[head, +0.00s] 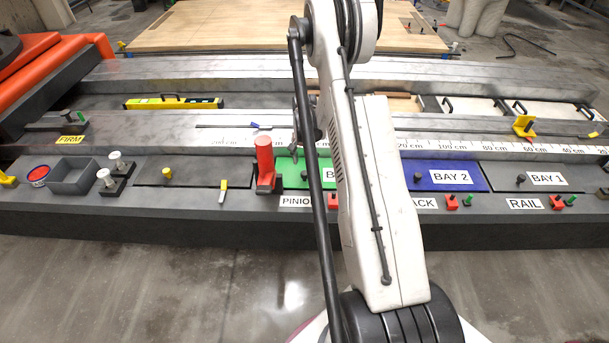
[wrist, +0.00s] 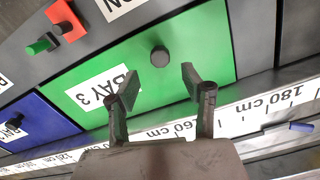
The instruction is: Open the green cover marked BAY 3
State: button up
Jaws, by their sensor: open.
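The green BAY 3 cover (head: 290,181) lies flat in the grey bench in the head view, partly hidden behind my arm. The wrist view shows the cover (wrist: 205,45) with its white BAY 3 label and a dark round knob (wrist: 160,56). The cover looks shut. My gripper (wrist: 161,78) is open and empty over the cover, with its two fingertips apart. In the wrist picture the knob appears just beyond the gap between the fingertips; I cannot tell the height between them. In the head view my arm mostly hides the gripper.
A red cylinder on a red base (head: 265,163) stands by the cover's left edge. The blue BAY 2 cover (head: 446,177) and grey BAY 1 cover (head: 510,178) are to the right. A centimetre scale (wrist: 235,117) runs along the bench. Red and green blocks (wrist: 66,20) sit near the labels.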

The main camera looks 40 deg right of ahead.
aim_at(305, 172)
notch_tip(305, 172, down, 6)
jog(key=shift+f+b, duration=0.2)
jog(key=shift+b, duration=0.7)
jog(key=shift+c, duration=0.5)
grip_shut()
